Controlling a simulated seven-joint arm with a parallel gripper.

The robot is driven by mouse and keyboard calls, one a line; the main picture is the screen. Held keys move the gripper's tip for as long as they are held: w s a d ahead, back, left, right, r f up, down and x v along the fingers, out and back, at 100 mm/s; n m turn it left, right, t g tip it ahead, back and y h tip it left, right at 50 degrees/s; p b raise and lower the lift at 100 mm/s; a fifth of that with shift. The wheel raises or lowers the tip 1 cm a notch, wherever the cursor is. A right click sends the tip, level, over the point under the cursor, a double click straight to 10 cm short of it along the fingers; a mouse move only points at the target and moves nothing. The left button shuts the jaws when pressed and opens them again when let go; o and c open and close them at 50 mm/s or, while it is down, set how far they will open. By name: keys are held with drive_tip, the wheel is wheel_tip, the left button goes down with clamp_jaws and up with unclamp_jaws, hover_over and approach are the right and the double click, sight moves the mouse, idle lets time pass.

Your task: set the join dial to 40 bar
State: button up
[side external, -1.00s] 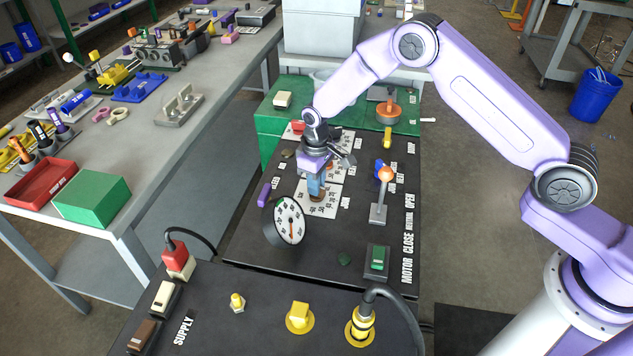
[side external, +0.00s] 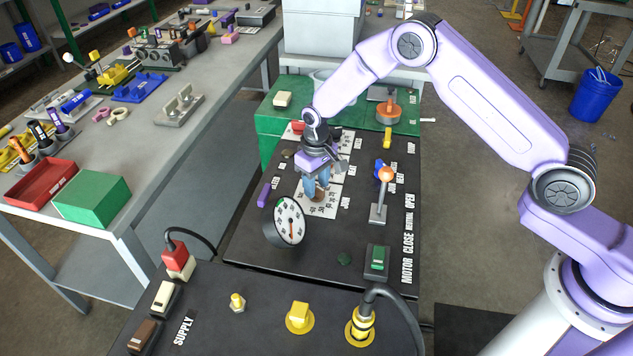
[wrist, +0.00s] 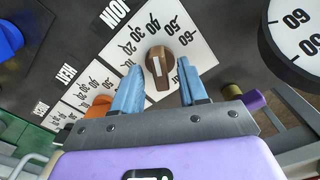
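The join dial is a brown knob (wrist: 159,68) with a white pointer line, on a white scale plate (wrist: 207,58) beside the JOIN label (wrist: 115,12). In the wrist view the pointer runs nearly upright, its upper end toward the numerals around 40; I cannot read it exactly. My gripper (wrist: 160,72) has its two blue fingers on either side of the knob, with visible gaps, so it is open. In the side view my gripper (side external: 318,190) is low over the knob, which is partly hidden by the fingers.
A round white gauge (side external: 289,221) stands close in front of the dial. An orange-topped lever (side external: 381,195) stands to the right, and a purple part (side external: 264,195) lies to the left. Other dial plates continue behind, with an orange knob (wrist: 100,106) on one.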

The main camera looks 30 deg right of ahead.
sight(317, 186)
wheel_tip(317, 186, up, 17)
drive_tip(key=shift+r, duration=0.2)
idle(0.5)
idle(0.3)
drive_tip(key=s+d+r+n, duration=0.1)
drive_tip(key=s+r+n, duration=0.15)
drive_tip(key=s, duration=0.65)
drive_tip(key=s+d+r+n, duration=0.1)
drive_tip(key=s+r+n, duration=0.15)
drive_tip(key=s, duration=0.75)
drive_tip(key=s+d+n, duration=0.2)
drive_tip(key=s+d, duration=0.3)
drive_tip(key=s, duration=0.4)
drive_tip(key=s+d+f+n, duration=0.1)
drive_tip(key=s+d, duration=0.4)
drive_tip(key=s, duration=0.5)
drive_tip(key=shift+s+d+n, duration=0.2)
drive_tip(key=shift+d+n, duration=0.15)
drive_tip(key=shift+n, duration=0.45)
